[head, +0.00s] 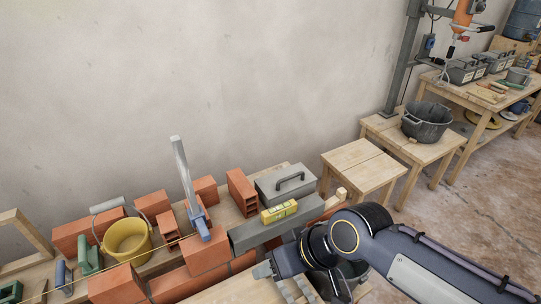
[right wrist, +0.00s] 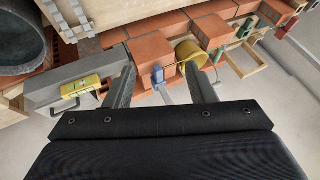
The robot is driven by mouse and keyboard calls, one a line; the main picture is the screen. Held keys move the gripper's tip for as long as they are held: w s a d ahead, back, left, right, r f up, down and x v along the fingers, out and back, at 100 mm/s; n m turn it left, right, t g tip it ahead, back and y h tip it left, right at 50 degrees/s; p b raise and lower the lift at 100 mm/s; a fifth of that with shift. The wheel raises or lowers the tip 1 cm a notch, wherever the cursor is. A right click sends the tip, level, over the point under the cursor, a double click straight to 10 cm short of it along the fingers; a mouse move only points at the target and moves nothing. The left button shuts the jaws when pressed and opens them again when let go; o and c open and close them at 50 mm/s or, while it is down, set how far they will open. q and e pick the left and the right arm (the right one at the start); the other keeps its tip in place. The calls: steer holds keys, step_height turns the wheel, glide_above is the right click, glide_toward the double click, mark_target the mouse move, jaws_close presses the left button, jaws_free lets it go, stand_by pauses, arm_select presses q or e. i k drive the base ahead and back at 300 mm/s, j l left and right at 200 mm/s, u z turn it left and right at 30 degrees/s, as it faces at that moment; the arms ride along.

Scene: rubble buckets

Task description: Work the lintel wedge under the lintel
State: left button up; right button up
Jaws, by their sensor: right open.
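The grey lintel (head: 243,240) lies along the brickwork, with a yellow spirit level (head: 279,211) on top. The lintel (right wrist: 45,92) also shows at left in the right wrist view. A small pale wooden piece (head: 341,193) sits near the lintel's right end; I cannot tell whether it is the wedge. My right gripper (head: 283,283) is in front of the lintel, on the near side. My left gripper is not in view.
A yellow bucket (head: 127,240) is farther left. A dark tub (right wrist: 22,38) is close by. A low wooden table (head: 361,165) at right is bare.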

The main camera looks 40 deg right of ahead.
mark_target(340, 194)
steer(key=k+l+z, duration=0.1)
steer(key=z, duration=1.6)
steer(key=i+l+u, duration=0.1)
steer(key=l, duration=0.3)
steer(key=i+l+u, duration=0.15)
steer(key=l, duration=0.25)
steer(key=i+l+u, duration=0.1)
steer(key=i+l, duration=0.15)
steer(key=l, duration=0.15)
